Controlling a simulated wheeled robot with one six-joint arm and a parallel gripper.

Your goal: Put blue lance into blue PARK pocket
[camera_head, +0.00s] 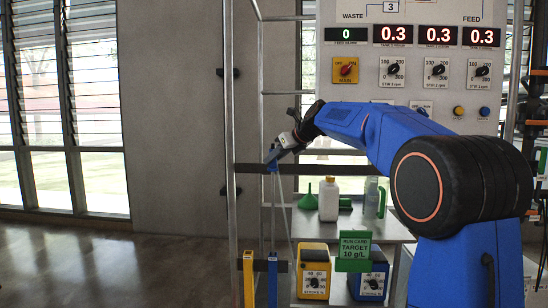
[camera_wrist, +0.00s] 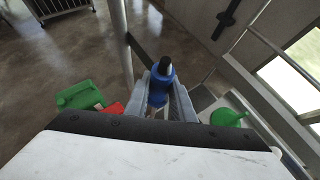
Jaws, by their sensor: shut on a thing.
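My gripper (camera_head: 275,156) is left of centre in the head view, shut on the upper part of the blue lance (camera_head: 272,166). In the wrist view the lance's blue body (camera_wrist: 158,88) with a black top sits between the two grey jaws. Its thin shaft hangs about upright in the head view, down towards the blue pocket (camera_head: 272,281), which stands beside a yellow pocket (camera_head: 248,278). I cannot tell whether the lance's lower end is inside the blue pocket or just above or in front of it. The pockets' lettering is too small to read.
A metal frame post (camera_head: 231,130) stands left of the gripper, with a dark crossbar (camera_head: 330,169) behind. A bench holds a white bottle (camera_head: 329,199) and green funnel (camera_head: 308,198). Yellow (camera_head: 313,272) and blue (camera_head: 370,280) pumps stand below. The floor at left is clear.

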